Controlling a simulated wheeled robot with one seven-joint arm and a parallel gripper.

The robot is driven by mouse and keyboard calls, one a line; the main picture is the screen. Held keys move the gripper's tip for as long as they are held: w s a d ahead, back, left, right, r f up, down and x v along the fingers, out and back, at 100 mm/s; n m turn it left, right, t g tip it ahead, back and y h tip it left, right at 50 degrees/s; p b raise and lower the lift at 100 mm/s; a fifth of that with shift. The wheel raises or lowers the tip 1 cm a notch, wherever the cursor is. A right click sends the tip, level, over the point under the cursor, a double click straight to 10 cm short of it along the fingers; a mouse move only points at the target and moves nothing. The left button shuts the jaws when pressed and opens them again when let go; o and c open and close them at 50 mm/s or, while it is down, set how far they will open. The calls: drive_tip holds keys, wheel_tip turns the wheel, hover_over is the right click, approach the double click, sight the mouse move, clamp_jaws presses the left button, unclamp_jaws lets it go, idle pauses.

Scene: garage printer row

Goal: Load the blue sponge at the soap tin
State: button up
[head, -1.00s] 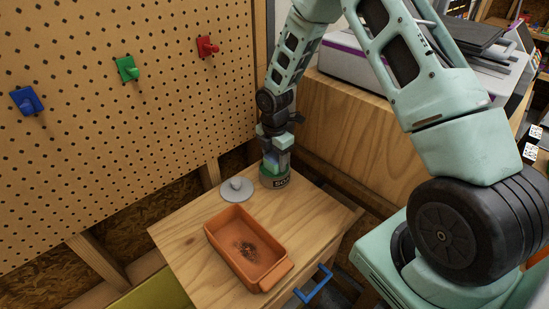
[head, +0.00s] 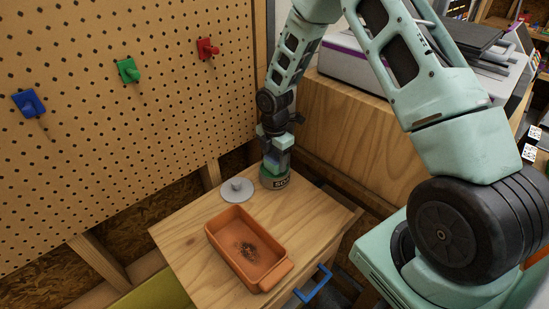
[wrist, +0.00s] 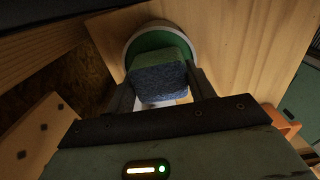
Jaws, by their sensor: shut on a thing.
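The soap tin (head: 275,181) is a round green tin with dark lettering at the back of the wooden cabinet top. In the wrist view its pale rim and green inside (wrist: 146,38) show behind the sponge. My gripper (head: 274,163) points down over the tin. It is shut on the blue sponge (wrist: 160,84), which has a green layer and a speckled blue layer, with a finger on each side. The sponge is at the tin's mouth; I cannot tell whether it touches the inside. A grey lid with a knob (head: 237,189) lies beside the tin.
A terracotta dish (head: 223,249) with dark residue inside sits at the front of the cabinet top (head: 183,238). A blue handle (head: 314,285) sticks out in front. A pegboard (head: 150,110) with coloured hooks stands behind, and a plywood box (head: 345,125) at right.

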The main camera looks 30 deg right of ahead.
sight(275, 162)
drive_tip(key=shift+r+p, duration=2.6)
drive_tip(key=shift+r, duration=0.75)
drive_tip(key=m, duration=0.3)
drive_tip(key=shift+s+a+f+m+b, duration=0.1)
drive_tip(key=shift+s+a+m+b, duration=0.2)
drive_tip(key=shift+s+b, duration=0.1)
drive_tip(key=m, duration=0.2)
drive_tip(key=s+m, duration=0.1)
drive_tip(key=m+b, duration=0.1)
drive_tip(key=m, duration=0.1)
drive_tip(key=shift+s+a+f+m, duration=0.1)
drive_tip(key=shift+s+a+m, duration=0.05)
drive_tip(key=shift+a+m, duration=0.15)
drive_tip(key=s+m, duration=0.1)
drive_tip(key=m, duration=0.6)
drive_tip(key=s+a+m+b, duration=0.1)
drive_tip(key=m, duration=0.3)
drive_tip(key=shift+s, duration=0.35)
